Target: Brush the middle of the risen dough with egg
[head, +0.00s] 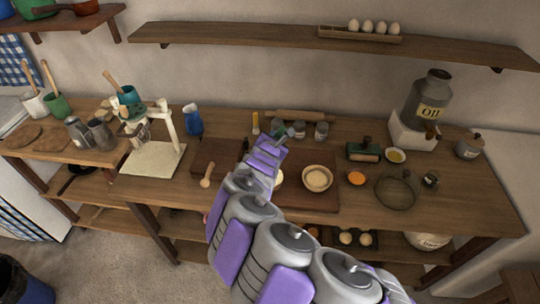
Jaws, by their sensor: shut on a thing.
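My gripper (272,143) is in the middle of the head view, over the back of the worktop. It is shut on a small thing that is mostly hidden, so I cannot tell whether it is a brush. A slim yellow piece (255,123) shows just left of the fingers; I cannot tell if it is held. A round bowl (317,189) with a pale, dough-like filling (317,177) sits on a dark board (322,204), right of my arm. A small dish of yellow liquid (396,156) stands farther right; I cannot tell if it is egg.
Jars (321,131) and a rolling pin (305,116) lie behind. A white press-like stand (152,158) is left. Whole eggs (367,26) sit on the shelf.

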